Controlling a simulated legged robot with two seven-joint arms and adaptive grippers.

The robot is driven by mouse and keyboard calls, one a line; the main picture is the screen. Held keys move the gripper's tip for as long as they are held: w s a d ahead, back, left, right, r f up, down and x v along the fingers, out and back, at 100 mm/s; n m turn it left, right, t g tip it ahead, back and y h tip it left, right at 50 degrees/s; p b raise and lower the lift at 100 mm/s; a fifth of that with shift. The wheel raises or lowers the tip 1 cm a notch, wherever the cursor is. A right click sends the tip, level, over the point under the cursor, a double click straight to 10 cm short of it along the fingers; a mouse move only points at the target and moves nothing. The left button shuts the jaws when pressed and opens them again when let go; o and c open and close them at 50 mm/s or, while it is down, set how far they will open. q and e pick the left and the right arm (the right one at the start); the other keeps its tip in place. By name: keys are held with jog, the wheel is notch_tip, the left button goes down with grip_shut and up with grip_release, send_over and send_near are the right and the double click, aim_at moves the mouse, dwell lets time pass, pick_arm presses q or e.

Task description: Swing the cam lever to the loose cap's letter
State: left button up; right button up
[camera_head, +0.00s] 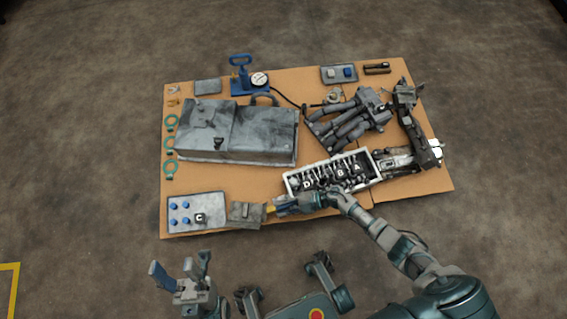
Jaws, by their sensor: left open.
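A dark cap marked C (200,218) lies on the grey plate with blue pegs (181,224) at the front left of the board. Caps marked D, B and A sit in a row in the white-edged engine block (290,186). I cannot make out the cam lever for certain. My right gripper (278,208) reaches from the right to a small grey block (243,213), beside something yellow; its fingers are too small to tell open from shut. My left gripper (182,268) is open and empty, in front of the board.
A large grey cover (255,135) fills the left middle of the brown board (230,182). A blue pump with a gauge (240,84) stands at the back. Pipes (350,122) and a mast-like part (415,130) lie at right. Green rings (168,144) line the left edge.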

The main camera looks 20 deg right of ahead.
jog(key=shift+o, duration=0.5)
jog(key=shift+d, duration=0.1)
jog(key=shift+s+d, duration=0.1)
jog(key=shift+d, duration=0.15)
jog(key=v, duration=1.1)
jog(key=shift+d, duration=0.2)
